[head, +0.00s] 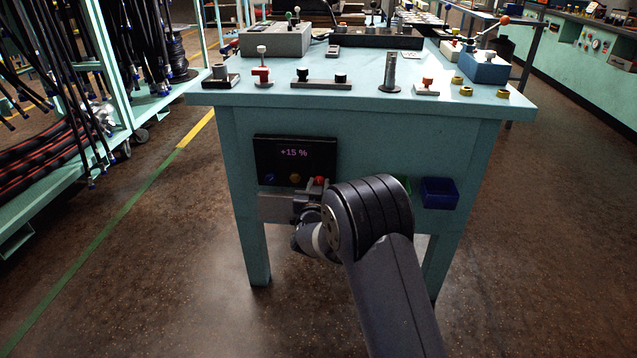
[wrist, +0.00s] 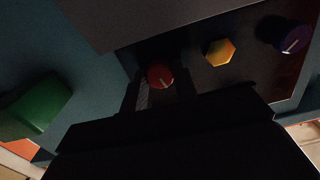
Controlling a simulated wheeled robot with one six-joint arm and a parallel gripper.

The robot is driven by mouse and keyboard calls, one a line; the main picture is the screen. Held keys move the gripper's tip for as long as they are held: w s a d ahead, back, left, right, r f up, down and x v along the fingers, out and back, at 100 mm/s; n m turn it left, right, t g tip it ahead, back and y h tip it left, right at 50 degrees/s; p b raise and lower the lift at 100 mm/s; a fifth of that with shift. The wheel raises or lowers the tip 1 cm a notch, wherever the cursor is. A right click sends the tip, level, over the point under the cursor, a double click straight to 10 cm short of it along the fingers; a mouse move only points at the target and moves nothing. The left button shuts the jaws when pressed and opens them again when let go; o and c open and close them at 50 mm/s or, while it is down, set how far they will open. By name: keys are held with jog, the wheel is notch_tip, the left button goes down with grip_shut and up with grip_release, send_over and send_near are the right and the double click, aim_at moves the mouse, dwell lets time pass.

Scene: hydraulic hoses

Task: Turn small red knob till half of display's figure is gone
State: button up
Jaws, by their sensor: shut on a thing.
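The dark display panel (head: 262,153) on the front of the teal bench reads "+15 %" (head: 294,153). Below the figure sit a blue knob (head: 270,178), a yellow knob (head: 295,178) and the small red knob (head: 319,181). In the wrist view the red knob (wrist: 160,77) has a pale pointer line and lies between the two dark fingers of my gripper (wrist: 160,88). The gripper (head: 314,188) is shut on the red knob. The yellow hexagonal knob (wrist: 219,52) and the blue-purple knob (wrist: 290,37) are clear of the fingers.
A grey plate (head: 274,207) is just below the panel. A green bin (wrist: 36,107) is partly hidden by my arm in the head view, with a blue bin (head: 440,193) to its right. The benchtop (head: 360,92) holds several knobs and levers.

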jog(key=shift+n+p, duration=0.55)
jog(key=shift+n, duration=0.95)
jog(key=o, duration=1)
jog(key=s+p, duration=0.1)
jog(key=s, duration=0.9)
jog(key=shift+s+a+p, duration=0.2)
jog(key=shift+s+p, duration=0.15)
jog(key=shift+s, duration=0.05)
jog(key=shift+w, duration=0.1)
